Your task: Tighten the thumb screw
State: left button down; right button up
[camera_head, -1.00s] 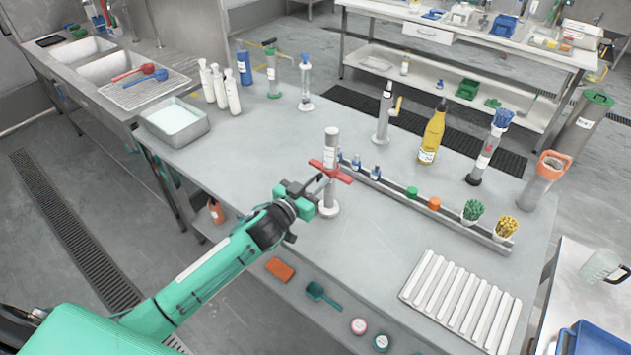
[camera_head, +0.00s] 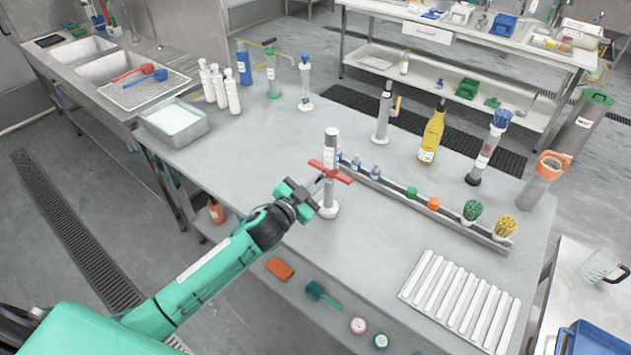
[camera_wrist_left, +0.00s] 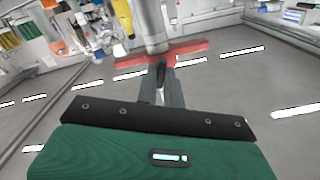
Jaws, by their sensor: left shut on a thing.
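A slim upright steel grinder (camera_head: 331,198) with a round foot stands on the grey steel table, with a red cross-piece (camera_head: 339,174) around its middle. In the left wrist view the red cross-piece (camera_wrist_left: 187,48) spans the upper middle. My left gripper (camera_head: 318,182) is at the left side of the grinder, just below the red piece. In the wrist view my left gripper (camera_wrist_left: 161,86) is shut on a small dark part, which I take to be the thumb screw (camera_wrist_left: 161,73). The fingers mostly hide it. My right gripper is not in view.
A steel rail (camera_head: 440,218) with small bottles, coloured caps and brush cups runs right from the grinder. A white ribbed tray (camera_head: 460,299) lies at the front right. A yellow bottle (camera_head: 432,134) stands behind.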

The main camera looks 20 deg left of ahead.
pick_arm(q)
jog(key=m, duration=0.2)
jog(key=shift+m, duration=0.4)
jog(key=m, duration=0.3)
jog(key=shift+m, duration=0.3)
jog(key=shift+d+f+m, duration=0.1)
jog(key=shift+m, duration=1.5)
jog(key=shift+f+m, duration=0.1)
jog(key=shift+m, duration=1.5)
jog(key=c, duration=1.5)
grip_release()
jog(key=shift+s, duration=0.1)
